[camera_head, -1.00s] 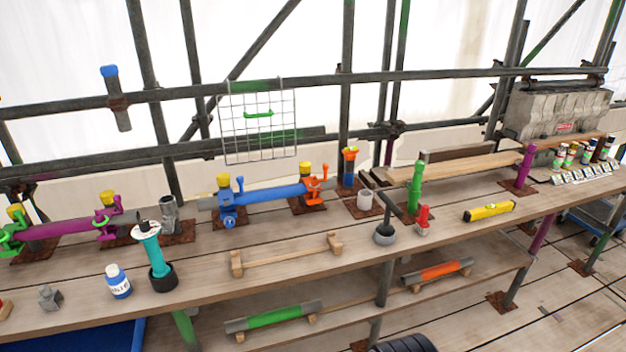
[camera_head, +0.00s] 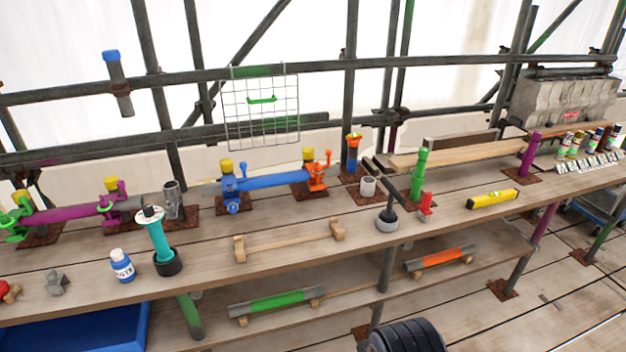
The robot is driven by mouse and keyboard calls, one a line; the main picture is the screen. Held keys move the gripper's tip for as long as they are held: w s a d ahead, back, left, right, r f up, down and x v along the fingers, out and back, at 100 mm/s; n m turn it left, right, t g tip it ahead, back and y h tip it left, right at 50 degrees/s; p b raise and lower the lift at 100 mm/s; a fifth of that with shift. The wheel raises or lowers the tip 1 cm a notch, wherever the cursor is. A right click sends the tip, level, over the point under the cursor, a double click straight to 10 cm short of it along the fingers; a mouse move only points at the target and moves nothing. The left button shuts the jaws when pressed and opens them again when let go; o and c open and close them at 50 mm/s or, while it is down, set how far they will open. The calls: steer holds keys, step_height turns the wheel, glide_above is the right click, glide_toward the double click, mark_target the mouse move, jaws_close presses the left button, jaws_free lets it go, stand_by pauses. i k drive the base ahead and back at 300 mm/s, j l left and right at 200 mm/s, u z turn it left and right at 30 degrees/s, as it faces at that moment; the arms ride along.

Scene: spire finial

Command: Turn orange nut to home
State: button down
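The orange clamp (camera_head: 318,177) grips the right end of a blue tube (camera_head: 275,181) near the back of the upper wooden shelf. An upright orange piece, which looks like its nut or handle, stands at its right side; it is too small to tell which. A blue clamp (camera_head: 231,189) holds the tube's left end. Yellow-capped posts stand behind both clamps. No home mark for the nut can be made out.
A wire basket panel (camera_head: 262,112) hangs behind the blue tube. An orange-topped post (camera_head: 353,153) and a pale cup (camera_head: 368,187) stand right of the clamp. A wooden rack (camera_head: 290,241) sits in front. A teal-handled tool (camera_head: 158,238) and a blue-labelled bottle (camera_head: 122,266) stand at left.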

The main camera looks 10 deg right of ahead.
mark_target(316, 170)
steer(key=i+l+z, duration=0.1)
steer(key=i+l, duration=0.2)
steer(key=i, duration=0.15)
steer(key=i+l, duration=0.25)
steer(key=i, duration=0.15)
steer(key=i+l+z, duration=0.15)
steer(key=i, duration=0.3)
steer(key=i+l, duration=0.3)
steer(key=i, duration=0.15)
steer(key=l+z, duration=0.05)
